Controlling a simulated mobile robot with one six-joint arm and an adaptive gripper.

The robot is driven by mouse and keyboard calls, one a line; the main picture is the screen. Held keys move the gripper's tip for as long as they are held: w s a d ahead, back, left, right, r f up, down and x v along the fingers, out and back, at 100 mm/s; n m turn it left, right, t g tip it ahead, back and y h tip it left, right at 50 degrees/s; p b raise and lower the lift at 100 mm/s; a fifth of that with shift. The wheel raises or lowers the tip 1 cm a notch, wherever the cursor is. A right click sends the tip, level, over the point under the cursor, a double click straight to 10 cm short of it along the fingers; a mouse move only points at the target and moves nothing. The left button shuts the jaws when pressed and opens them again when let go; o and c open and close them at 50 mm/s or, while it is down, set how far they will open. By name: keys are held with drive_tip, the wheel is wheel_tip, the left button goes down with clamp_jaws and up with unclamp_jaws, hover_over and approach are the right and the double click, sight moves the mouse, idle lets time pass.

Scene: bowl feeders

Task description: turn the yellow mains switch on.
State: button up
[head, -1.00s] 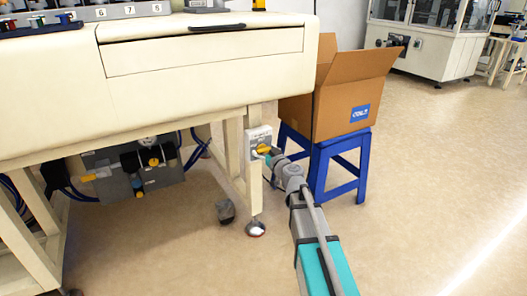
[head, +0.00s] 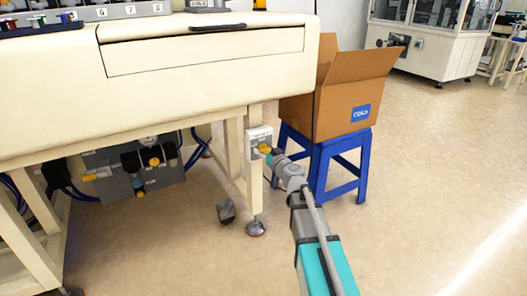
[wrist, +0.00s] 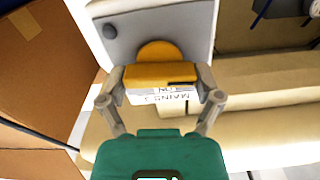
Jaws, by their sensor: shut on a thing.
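The yellow mains switch (head: 264,149) sits on a pale grey box (head: 257,135) fixed to a leg of the cream bench. In the wrist view its yellow handle (wrist: 160,73) lies across the picture, with a round yellow base (wrist: 158,50) behind it. My gripper (wrist: 160,83) is shut on the handle, one fingertip at each end. A white label (wrist: 172,94) with upside-down lettering, including "MAINS", shows between the fingers. In the head view my gripper (head: 271,156) partly covers the switch, so its angle is hard to tell there.
A blue stool (head: 322,160) with an open cardboard box (head: 342,105) stands close to the right of the arm. A grey unit with valves and hoses (head: 130,168) hangs under the bench. A dark pedal (head: 226,211) lies on the floor. Floor at right is clear.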

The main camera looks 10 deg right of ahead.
drive_tip(key=m, duration=0.3)
drive_tip(key=shift+m, duration=0.4)
drive_tip(key=m, duration=0.4)
drive_tip(key=shift+m, duration=0.3)
drive_tip(key=m, duration=0.4)
drive_tip(key=shift+d+f, duration=0.1)
drive_tip(key=shift+f, duration=0.05)
drive_tip(key=shift+m, duration=2.2)
drive_tip(key=o, duration=0.9)
drive_tip(key=shift+d, duration=0.1)
drive_tip(key=v, duration=1.2)
